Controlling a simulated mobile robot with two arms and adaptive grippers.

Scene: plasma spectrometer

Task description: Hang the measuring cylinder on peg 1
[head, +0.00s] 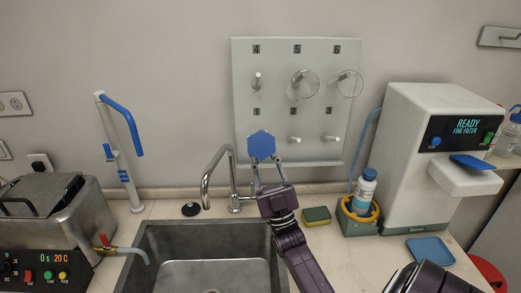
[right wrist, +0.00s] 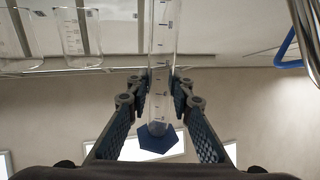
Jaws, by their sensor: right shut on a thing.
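The measuring cylinder is clear, graduated and has a blue hexagonal base (head: 262,145). In the head view the base faces me, in front of the lower left of the peg board (head: 345,112), and hides the rest of the cylinder and the place of peg 1. My right gripper (head: 268,173) is shut on the cylinder. In the right wrist view its clear tube (right wrist: 162,45) runs between the fingers, with the base (right wrist: 158,140) on the near side. I cannot tell whether the cylinder touches a peg. My left gripper is not in view.
Two glass beakers (head: 304,84) (head: 348,83) hang on upper pegs. Bare lower pegs (head: 294,139) (head: 330,138) stick out right of the cylinder. A faucet (head: 207,178) and sink (head: 160,235) lie below left. A sponge (head: 317,216) and filter machine (head: 420,150) stand right.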

